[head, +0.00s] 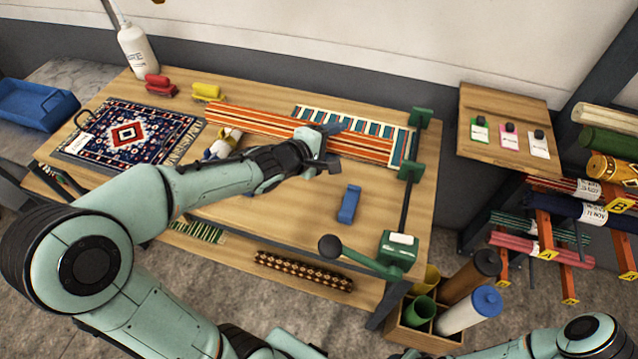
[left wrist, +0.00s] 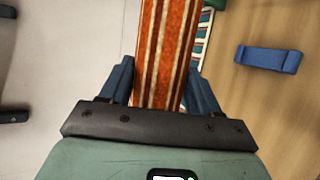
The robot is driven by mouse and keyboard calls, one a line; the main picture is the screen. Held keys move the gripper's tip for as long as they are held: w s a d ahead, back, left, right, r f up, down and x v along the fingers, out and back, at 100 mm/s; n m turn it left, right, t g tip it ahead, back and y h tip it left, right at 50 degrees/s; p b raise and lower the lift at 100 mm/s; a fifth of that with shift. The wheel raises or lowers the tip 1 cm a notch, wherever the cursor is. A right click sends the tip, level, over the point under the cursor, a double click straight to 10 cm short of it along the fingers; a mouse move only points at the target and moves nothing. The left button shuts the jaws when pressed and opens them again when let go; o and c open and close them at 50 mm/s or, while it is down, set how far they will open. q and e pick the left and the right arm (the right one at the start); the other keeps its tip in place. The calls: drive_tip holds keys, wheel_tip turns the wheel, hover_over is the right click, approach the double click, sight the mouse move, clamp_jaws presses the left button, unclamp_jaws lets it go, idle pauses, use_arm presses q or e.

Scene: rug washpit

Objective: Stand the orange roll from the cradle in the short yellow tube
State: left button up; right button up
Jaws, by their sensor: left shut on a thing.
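The orange roll (head: 245,122), striped orange, white and dark, lies roughly level over the back of the workbench. My left gripper (head: 327,149) is shut around it towards its right part. In the left wrist view the roll (left wrist: 162,50) runs between the two blue fingers (left wrist: 160,88). A blue cradle block (head: 349,204) stands empty on the bench in front of the roll; it also shows in the left wrist view (left wrist: 268,58). The short yellow tube (head: 432,277) stands in a wooden crate at the lower right, partly hidden by its neighbours. My right gripper is out of view.
The crate (head: 395,325) also holds a green tube (head: 419,309), a brown tube (head: 486,263) and a white tube with blue cap (head: 467,312). A green clamp with a lever (head: 396,252) stands at the bench's right edge. A patterned rug (head: 128,131) lies left.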

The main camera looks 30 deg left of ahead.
use_arm(q)
drive_tip(key=shift+a+f+b, duration=0.1)
drive_tip(key=shift+f+b, duration=4)
drive_tip(key=shift+f, duration=5.65)
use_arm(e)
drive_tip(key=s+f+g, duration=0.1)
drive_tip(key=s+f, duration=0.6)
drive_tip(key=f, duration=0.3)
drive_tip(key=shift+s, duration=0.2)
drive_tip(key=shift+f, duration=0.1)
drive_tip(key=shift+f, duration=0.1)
use_arm(q)
drive_tip(key=shift+f+b, duration=0.35)
drive_tip(key=shift+f, duration=0.15)
drive_tip(key=o, duration=1.5)
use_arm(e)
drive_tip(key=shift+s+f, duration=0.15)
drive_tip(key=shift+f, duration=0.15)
